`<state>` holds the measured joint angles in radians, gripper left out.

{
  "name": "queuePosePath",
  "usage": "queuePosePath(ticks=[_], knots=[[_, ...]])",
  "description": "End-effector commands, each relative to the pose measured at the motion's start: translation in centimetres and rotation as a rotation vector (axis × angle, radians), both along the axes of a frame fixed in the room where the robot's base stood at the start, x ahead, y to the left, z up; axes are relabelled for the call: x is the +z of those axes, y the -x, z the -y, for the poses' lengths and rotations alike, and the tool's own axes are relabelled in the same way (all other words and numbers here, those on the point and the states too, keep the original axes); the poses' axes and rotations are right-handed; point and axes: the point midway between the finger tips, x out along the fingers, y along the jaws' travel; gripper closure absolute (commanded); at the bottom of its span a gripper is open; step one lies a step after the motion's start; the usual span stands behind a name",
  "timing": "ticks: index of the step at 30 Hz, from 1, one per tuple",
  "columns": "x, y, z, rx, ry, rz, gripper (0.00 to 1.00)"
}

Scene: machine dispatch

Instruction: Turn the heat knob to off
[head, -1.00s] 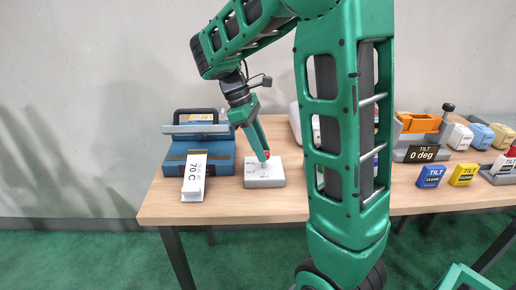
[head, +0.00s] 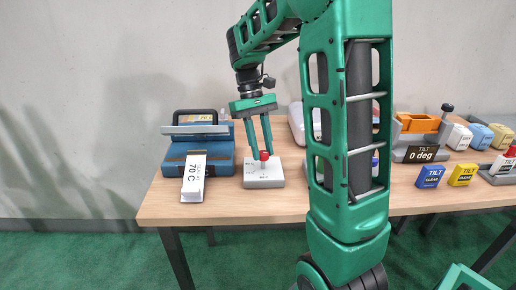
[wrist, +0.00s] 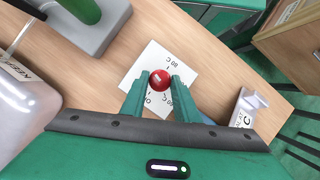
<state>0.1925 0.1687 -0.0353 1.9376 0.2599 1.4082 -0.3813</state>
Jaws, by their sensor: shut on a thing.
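The heat knob is a red-topped knob (head: 264,156) on a small white box (head: 263,181) near the table's front edge. In the wrist view the red knob top (wrist: 159,78) sits over the white dial face (wrist: 148,60), which carries printed temperature labels, partly hidden by my fingers. My gripper (head: 264,154) comes down from above with one finger on each side of the knob, shut on it. In the wrist view my gripper (wrist: 160,84) has its fingertips at the knob's sides. Which label the knob points at cannot be told.
Left of the box stands a blue machine (head: 205,150) with a white 70 C card (head: 194,178) before it. Right, beyond my arm, are a 0 deg tilt device (head: 421,154) and blue (head: 430,177) and yellow (head: 463,174) tilt blocks. Bare wood (head: 225,208) lies in front.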

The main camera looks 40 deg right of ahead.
Motion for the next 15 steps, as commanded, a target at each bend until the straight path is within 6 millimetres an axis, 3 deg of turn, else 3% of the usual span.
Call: queuePosePath(ticks=[15], knots=[[0.06,0.03,0.57,-0.472,0.000,0.006,0.95]])
